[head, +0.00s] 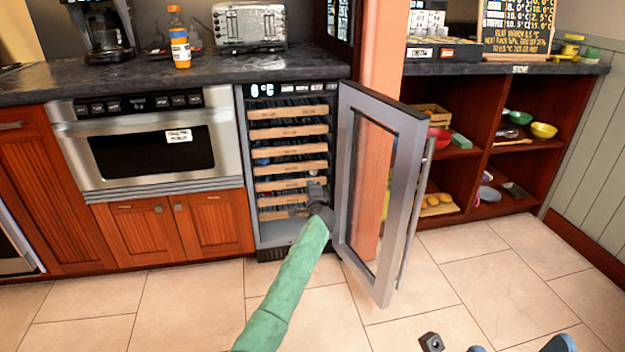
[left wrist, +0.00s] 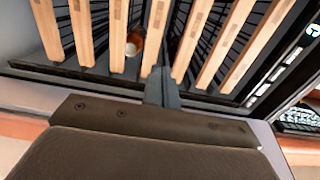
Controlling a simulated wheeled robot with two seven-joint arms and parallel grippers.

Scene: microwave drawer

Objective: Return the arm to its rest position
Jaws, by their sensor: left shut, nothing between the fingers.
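My left arm, in a green sleeve, reaches up from the bottom of the head view. Its gripper (head: 314,190) is at the open wine cooler (head: 280,232), in front of the lower wooden-fronted racks. In the left wrist view the fingers (left wrist: 161,88) are together and empty, with the wooden rack fronts (left wrist: 158,15) beyond them. I cannot tell whether the fingertips touch a rack. The cooler's glass door (head: 385,275) stands wide open to the right of my gripper. My right gripper is not clearly visible.
The steel microwave drawer (head: 215,145) left of the cooler is shut. The dark counter (head: 130,72) above holds a toaster (head: 249,25) and an orange bottle (head: 179,40). Open shelves (head: 470,185) stand right of the door. The tiled floor (head: 180,305) at left is clear.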

